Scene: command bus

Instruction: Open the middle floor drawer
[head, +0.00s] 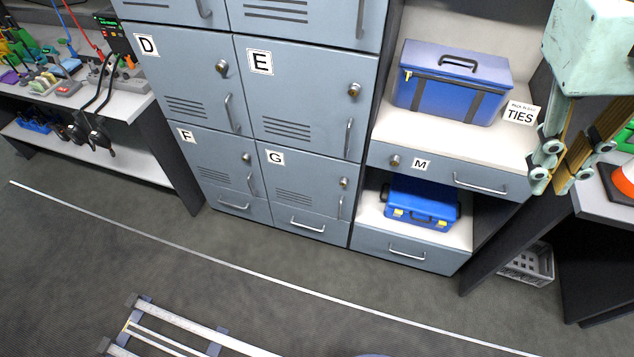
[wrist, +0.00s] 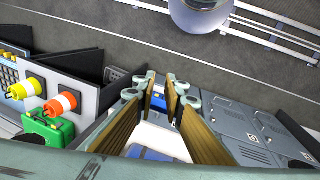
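Three floor-level drawers show at the bottom of the grey units in the head view. The middle floor drawer (head: 299,221) is under locker G, has a silver bar handle (head: 308,226), and looks shut. The left floor drawer (head: 236,204) is under locker F and the right one (head: 400,251) is under the blue toolbox; both look shut. My gripper (head: 552,185) hangs at the upper right, in front of the shelf unit, well above and to the right of the middle floor drawer. In the wrist view its brown-padded fingers (wrist: 161,82) are apart, with nothing held between them.
A large blue case (head: 455,85) sits on the upper shelf beside a TIES label. Drawer M (head: 440,170) and a smaller blue toolbox (head: 420,203) are below. A grey crate (head: 528,265) stands at right. The floor before the lockers is clear up to a white line.

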